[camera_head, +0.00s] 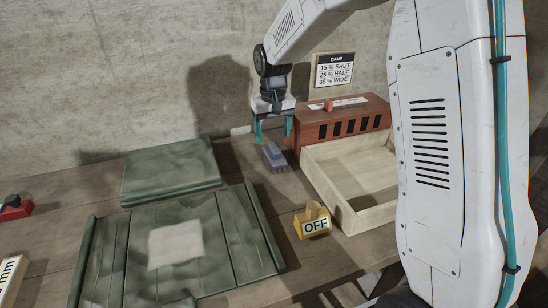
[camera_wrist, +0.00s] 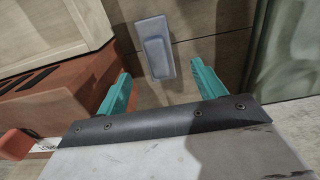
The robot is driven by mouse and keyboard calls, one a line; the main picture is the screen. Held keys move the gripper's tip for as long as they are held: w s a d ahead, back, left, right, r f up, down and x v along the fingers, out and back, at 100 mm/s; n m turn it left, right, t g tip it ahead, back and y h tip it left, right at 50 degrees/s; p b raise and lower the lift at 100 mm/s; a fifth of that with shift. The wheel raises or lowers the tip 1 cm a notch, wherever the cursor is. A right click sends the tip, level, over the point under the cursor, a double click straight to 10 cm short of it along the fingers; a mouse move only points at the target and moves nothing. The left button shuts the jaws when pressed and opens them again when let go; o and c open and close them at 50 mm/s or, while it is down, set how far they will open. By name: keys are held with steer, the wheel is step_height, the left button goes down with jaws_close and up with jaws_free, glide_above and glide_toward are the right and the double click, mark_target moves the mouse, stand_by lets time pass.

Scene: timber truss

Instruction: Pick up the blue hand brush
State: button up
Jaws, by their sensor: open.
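The blue hand brush (camera_head: 274,157) lies on the wooden table, between the folded green cloth and the brown slotted box. In the wrist view the brush (camera_wrist: 155,47) shows from above, a pale blue block with a raised handle part. My gripper (camera_head: 273,138) is above and just behind the brush in the head view, with its teal fingers apart. In the wrist view the brush lies beyond and between the two fingertips (camera_wrist: 160,78), with nothing between the fingers. I cannot tell the exact height of the fingers above the table.
The brown slotted box (camera_head: 341,123) and an open wooden tray (camera_head: 351,212) stand at the right. A yellow block marked OFF (camera_head: 313,221) stands in front. Green folded cloth (camera_head: 171,169) and a green mat (camera_head: 105,245) with a pale patch lie left. A concrete wall (camera_head: 130,70) is behind.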

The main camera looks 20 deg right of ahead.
mark_target(274, 147)
step_height(274, 147, down, 8)
steer(key=shift+d+f, duration=0.1)
steer(key=shift+d, duration=0.05)
stand_by(0.3)
steer(key=shift+c, duration=0.3)
steer(key=c, duration=1.1)
